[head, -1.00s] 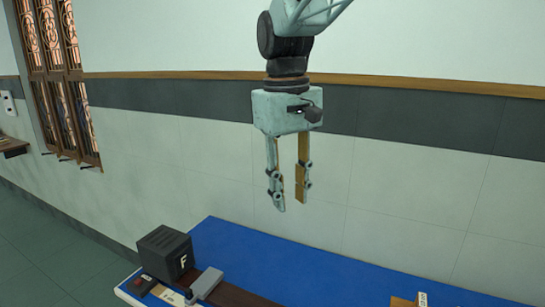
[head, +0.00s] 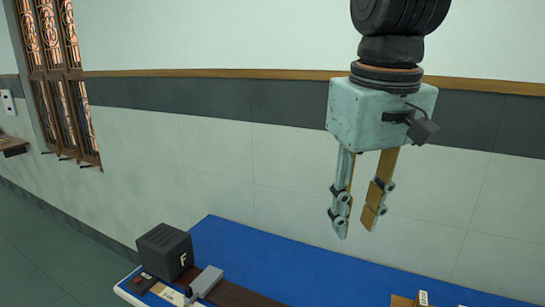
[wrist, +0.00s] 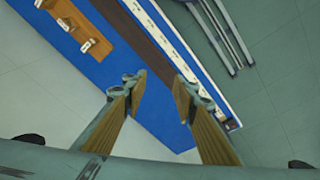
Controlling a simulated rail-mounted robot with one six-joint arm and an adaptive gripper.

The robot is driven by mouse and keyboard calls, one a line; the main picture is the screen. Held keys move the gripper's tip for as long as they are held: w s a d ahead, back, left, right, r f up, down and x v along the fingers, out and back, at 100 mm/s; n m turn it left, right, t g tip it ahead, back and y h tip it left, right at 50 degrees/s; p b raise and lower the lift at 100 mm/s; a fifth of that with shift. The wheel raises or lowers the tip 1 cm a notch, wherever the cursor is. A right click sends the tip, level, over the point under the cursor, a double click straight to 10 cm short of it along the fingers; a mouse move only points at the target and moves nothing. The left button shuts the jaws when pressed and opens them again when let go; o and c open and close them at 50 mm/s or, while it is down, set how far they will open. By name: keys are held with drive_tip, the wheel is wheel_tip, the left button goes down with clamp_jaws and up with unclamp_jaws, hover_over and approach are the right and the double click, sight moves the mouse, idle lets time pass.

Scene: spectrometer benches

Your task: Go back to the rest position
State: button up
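My gripper (head: 356,222) hangs fingers down in the head view, high above the blue bench and in front of the wall. Its two fingers are apart with nothing between them. In the wrist view my gripper (wrist: 160,82) also shows open and empty, with the bench far below its fingertips.
The blue bench (head: 272,262) carries a black box marked F (head: 165,252), a grey block (head: 207,281) and a dark strip (head: 240,296). A wooden holder (wrist: 82,28) with small pale pieces stands on it. A barred window (head: 60,75) is at left. The air around my gripper is clear.

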drive_tip(key=s+d+f+m+t, duration=0.1)
drive_tip(key=s+d+f, duration=0.2)
drive_tip(key=s, duration=0.6)
drive_tip(key=s+d+f+m+t+b, duration=0.1)
drive_tip(key=s+d+f+m, duration=0.1)
drive_tip(key=s, duration=0.7)
drive_tip(key=shift+d+f, duration=0.45)
drive_tip(key=shift+d, duration=0.3)
idle(1.2)
